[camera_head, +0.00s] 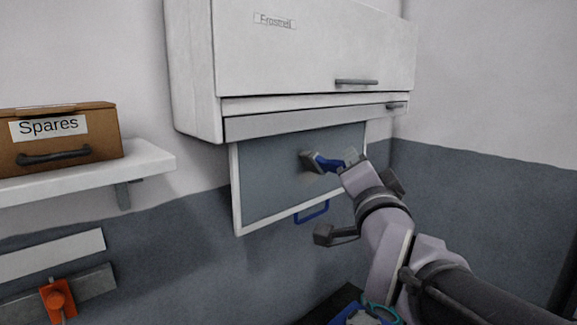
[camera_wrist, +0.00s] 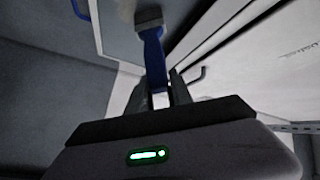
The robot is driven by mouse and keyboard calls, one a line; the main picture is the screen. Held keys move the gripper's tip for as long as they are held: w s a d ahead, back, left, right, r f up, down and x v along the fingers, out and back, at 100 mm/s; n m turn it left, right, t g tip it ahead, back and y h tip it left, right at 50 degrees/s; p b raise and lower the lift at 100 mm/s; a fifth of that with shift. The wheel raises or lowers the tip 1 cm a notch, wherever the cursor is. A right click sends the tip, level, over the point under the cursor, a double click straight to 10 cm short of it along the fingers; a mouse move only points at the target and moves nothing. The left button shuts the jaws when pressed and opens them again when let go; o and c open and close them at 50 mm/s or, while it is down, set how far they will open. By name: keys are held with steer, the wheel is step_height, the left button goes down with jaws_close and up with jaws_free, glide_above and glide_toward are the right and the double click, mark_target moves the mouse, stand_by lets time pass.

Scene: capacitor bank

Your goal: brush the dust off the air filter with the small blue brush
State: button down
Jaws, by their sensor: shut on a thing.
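My gripper (camera_head: 346,164) is shut on the blue handle of the small brush (camera_head: 322,163). The brush points left, its grey head in front of the air filter (camera_head: 265,185). The filter is a grey panel in a white frame, hanging down from the white wall unit, with a blue pull handle (camera_head: 312,212) at its lower edge. In the wrist view the brush (camera_wrist: 152,50) reaches up from between my fingers (camera_wrist: 158,98), its head over the panel. I cannot tell whether the bristles touch it. Dust is not clearly distinguishable.
The white wall unit (camera_head: 300,50) is above the filter. At left, a shelf (camera_head: 150,160) bears a brown "Spares" box (camera_head: 85,145). Below it is an orange knob-like part (camera_head: 58,298). A blue tray (camera_head: 345,315) with items is at the bottom, partly hidden by my arm.

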steer(key=shift+f, duration=0.1)
steer(key=f+b, duration=0.1)
steer(key=b, duration=0.1)
steer(key=shift+f+b, duration=0.35)
steer(key=shift+b, duration=0.05)
steer(key=shift+r, duration=0.15)
steer(key=shift+w+d+r+b, duration=0.1)
steer(key=shift+w+d+b, duration=0.8)
steer(key=shift+d+b, duration=0.2)
